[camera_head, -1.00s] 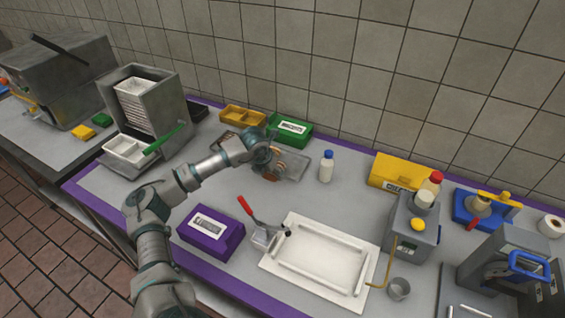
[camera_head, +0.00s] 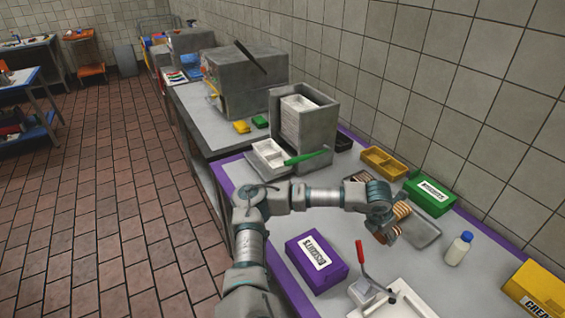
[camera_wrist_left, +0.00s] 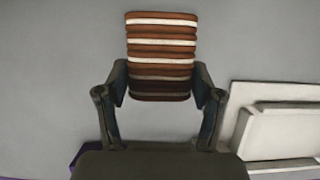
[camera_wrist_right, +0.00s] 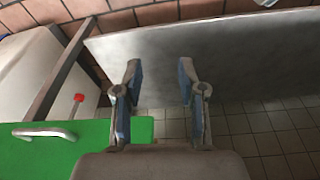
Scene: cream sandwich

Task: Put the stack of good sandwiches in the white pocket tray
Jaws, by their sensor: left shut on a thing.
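My left gripper (camera_head: 388,218) is shut on a stack of sandwiches (camera_wrist_left: 162,52), brown wafers with white cream layers. The left wrist view shows the stack between both fingers, standing out beyond the tips. In the head view the stack (camera_head: 402,210) is partly hidden by my gripper, near a grey metal tray (camera_head: 424,236); whether it touches that tray is unclear. A white pocket tray (camera_head: 268,156) sits at the front of the grey dispenser, left of my gripper. My right gripper (camera_wrist_right: 159,85) is open and empty in its wrist view, outside the head view.
A green bar (camera_head: 306,157) lies by the pocket tray. A purple box (camera_head: 317,262), a red-handled tool (camera_head: 361,255) and a white board (camera_head: 405,308) are in front. A green box (camera_head: 430,193), yellow tray (camera_head: 384,162) and bottle (camera_head: 459,248) stand behind and right.

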